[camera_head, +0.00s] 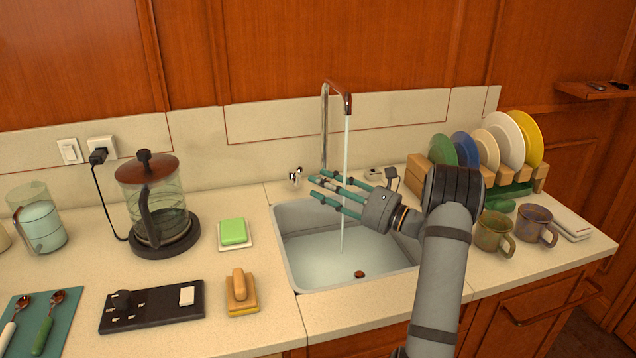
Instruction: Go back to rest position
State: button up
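My gripper (318,184) is over the back of the sink (292,262), with its teal fingers pointing left. The fingers look spread apart, with nothing visible between them. The tap (326,125) has a tall metal neck and a brown spout. A stream of water (343,225) falls from the spout past the fingers into the basin. I cannot tell whether it touches them. A small metal tap handle (296,176) stands on the counter just left of the fingertips, apart from them.
Left of the sink are a green soap bar (233,231), a yellow brush (241,292), a black switch panel (152,306) and a glass coffee press (153,210). Right are a plate rack (418,170) and two mugs (492,232) (533,224).

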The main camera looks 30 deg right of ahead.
aim_at(298, 168)
jog(key=shift+w+a, duration=0.1)
jog(key=x, duration=0.2)
jog(key=p+x, duration=0.1)
jog(key=x, duration=0.2)
jog(key=r+x, duration=0.1)
jog(key=x, duration=0.1)
jog(key=shift+w+p, duration=0.25)
jog(key=shift+p, duration=0.1)
jog(key=m+p, duration=0.1)
jog(key=p, duration=0.2)
jog(key=shift+w+r+h+p, duration=0.15)
jog(key=shift+r+h+p, duration=0.05)
jog(key=shift+h+p, duration=0.2)
jog(key=shift+w+f+g+p, duration=0.15)
jog(key=shift+w+g+p, duration=0.2)
jog(key=shift+p, duration=0.35)
jog(key=shift+s, duration=0.1)
jog(key=shift+f, duration=0.2)
